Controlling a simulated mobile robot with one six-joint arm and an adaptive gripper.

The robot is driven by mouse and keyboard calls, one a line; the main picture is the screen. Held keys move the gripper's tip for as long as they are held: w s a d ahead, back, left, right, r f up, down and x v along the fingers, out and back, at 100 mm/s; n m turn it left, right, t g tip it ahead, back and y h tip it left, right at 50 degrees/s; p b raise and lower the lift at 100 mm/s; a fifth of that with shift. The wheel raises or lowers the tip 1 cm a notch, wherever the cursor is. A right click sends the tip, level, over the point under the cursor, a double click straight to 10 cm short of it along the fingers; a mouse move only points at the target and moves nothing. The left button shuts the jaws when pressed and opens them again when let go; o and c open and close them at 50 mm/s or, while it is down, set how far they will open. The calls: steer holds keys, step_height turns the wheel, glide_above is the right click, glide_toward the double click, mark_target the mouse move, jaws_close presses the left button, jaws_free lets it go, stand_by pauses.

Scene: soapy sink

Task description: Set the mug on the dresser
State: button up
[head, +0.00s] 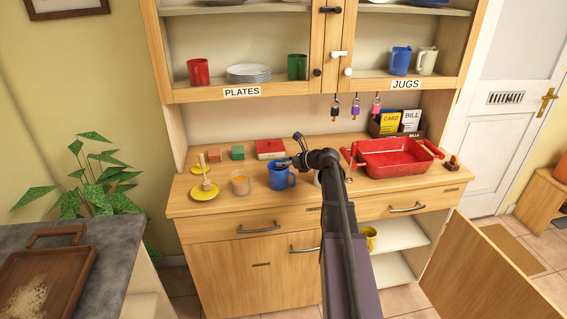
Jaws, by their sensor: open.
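A blue mug (279,178) stands upright on the wooden top of the dresser (220,205), its handle to the right. My gripper (287,162) is open at the mug's rim, on its upper right side; I cannot tell whether it touches the mug. My arm crosses the dresser's front and partly hides a pale thing (318,178) just right of the mug. A red mug (198,72) and a green mug (297,67) stand on the upper shelf. A yellow mug (371,236) is in the open lower cupboard.
A red basin (392,158) stands to the right. An open cupboard door (490,275) juts out at lower right; a counter (110,250) is at left.

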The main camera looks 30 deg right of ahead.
steer(key=shift+r, duration=0.1)
steer(key=shift+s+d+r+p, duration=0.25)
steer(key=shift+s+p, duration=0.1)
steer(key=shift+s, duration=0.1)
steer(key=p+v, duration=0.4)
steer(key=v, duration=0.7)
steer(key=shift+w, duration=0.1)
